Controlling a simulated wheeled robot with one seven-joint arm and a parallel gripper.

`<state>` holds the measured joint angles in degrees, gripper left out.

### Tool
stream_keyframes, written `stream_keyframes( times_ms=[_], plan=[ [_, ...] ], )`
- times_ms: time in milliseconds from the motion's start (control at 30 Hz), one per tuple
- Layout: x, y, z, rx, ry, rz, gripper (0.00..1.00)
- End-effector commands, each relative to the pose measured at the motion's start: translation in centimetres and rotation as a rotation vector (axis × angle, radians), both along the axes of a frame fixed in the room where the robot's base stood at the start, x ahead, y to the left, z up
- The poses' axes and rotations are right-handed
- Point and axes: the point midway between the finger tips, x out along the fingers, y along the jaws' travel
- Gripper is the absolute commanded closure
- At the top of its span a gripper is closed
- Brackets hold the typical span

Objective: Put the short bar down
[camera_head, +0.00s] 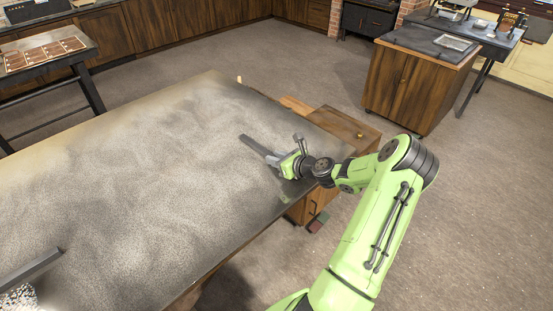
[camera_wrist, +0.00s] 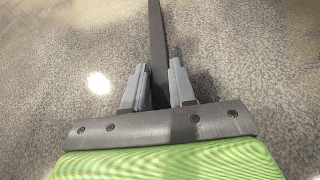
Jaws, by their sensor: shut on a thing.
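The short bar (camera_head: 257,149) is a dark grey, straight bar near the right end of the large speckled table (camera_head: 150,150). In the wrist view the bar (camera_wrist: 157,40) runs from between the fingers up to the top edge. My gripper (camera_head: 284,163) is shut on one end of it. The wrist view shows both grey fingers (camera_wrist: 160,85) on either side of the bar. The bar is over the tabletop; I cannot tell whether it touches the surface. The part between the fingers is partly hidden.
Another grey bar (camera_head: 30,270) lies at the table's lower left, beside a speckled pile (camera_head: 18,297). A wooden cabinet (camera_head: 345,128) stands by the table's right end. The middle of the tabletop is clear. A wooden cart (camera_head: 415,85) stands farther back.

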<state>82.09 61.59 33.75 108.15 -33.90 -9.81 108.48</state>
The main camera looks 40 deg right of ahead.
Motion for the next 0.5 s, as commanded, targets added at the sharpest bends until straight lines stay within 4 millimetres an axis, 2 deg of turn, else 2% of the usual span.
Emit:
stream_keyframes(
  times_ms=[100, 133, 267, 500],
  plan=[
    [0.10, 0.01, -0.08, -0.001, -0.006, 0.000, 1.00],
    [-0.02, 0.00, -0.25, 0.000, 0.000, 0.000, 0.70],
    [-0.02, 0.00, -0.23, 0.000, 0.001, 0.000, 0.50],
    [-0.03, 0.00, -0.22, 0.000, 0.000, 0.000, 0.49]
  ],
)
